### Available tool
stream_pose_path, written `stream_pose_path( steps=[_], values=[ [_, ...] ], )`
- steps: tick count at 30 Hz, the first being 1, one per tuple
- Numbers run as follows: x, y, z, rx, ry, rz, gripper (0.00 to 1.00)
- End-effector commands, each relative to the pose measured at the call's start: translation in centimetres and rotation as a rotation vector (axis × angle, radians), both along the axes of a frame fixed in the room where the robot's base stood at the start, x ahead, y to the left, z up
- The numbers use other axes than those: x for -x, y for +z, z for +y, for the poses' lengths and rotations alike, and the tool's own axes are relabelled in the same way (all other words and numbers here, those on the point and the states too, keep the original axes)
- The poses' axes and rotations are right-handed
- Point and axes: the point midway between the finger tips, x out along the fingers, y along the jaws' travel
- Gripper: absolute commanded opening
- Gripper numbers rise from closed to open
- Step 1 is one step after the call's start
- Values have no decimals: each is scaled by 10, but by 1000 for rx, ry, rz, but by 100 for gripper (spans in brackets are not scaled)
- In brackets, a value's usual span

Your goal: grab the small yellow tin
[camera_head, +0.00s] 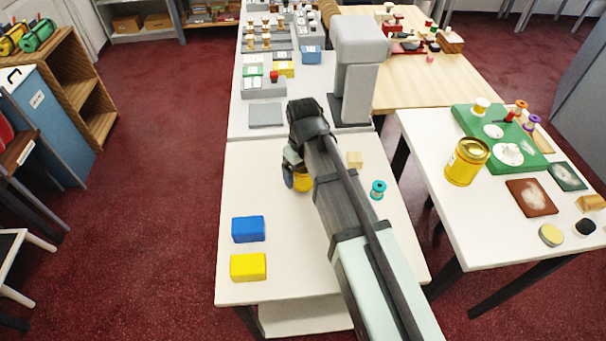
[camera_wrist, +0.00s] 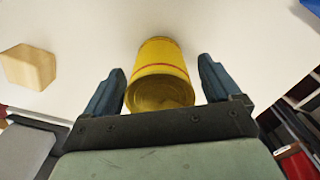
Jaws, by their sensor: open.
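The small yellow tin (camera_wrist: 158,72) with a red band shows in the wrist view between the two blue fingers, its round end facing the camera. In the head view the tin (camera_head: 303,182) is partly hidden by my gripper (camera_head: 294,178) on the white table. My gripper also shows in the wrist view (camera_wrist: 160,82), open, with one finger on each side of the tin. A gap shows between each finger and the tin, so it is not gripped. A larger yellow tin (camera_head: 466,162) stands on the right table.
A wooden block (camera_head: 354,159) and a teal spool (camera_head: 378,189) sit right of my gripper. The wooden block shows in the wrist view (camera_wrist: 28,66). A blue block (camera_head: 248,229) and a yellow block (camera_head: 248,267) lie at the front left. A grey post (camera_head: 358,70) stands behind.

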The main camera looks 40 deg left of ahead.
Motion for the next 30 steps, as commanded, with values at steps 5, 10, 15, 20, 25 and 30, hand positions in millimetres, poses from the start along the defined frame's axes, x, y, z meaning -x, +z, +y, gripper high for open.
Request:
stream_pose_path(
  steps=[5,10,15,20,25,30],
  values=[
    [0,-6,0,0,0,0,91],
    [0,-6,0,0,0,0,87],
    [0,-5,0,0,0,0,71],
    [0,-5,0,0,0,0,55],
    [0,-5,0,0,0,0,39],
    [0,-5,0,0,0,0,23]
  ],
)
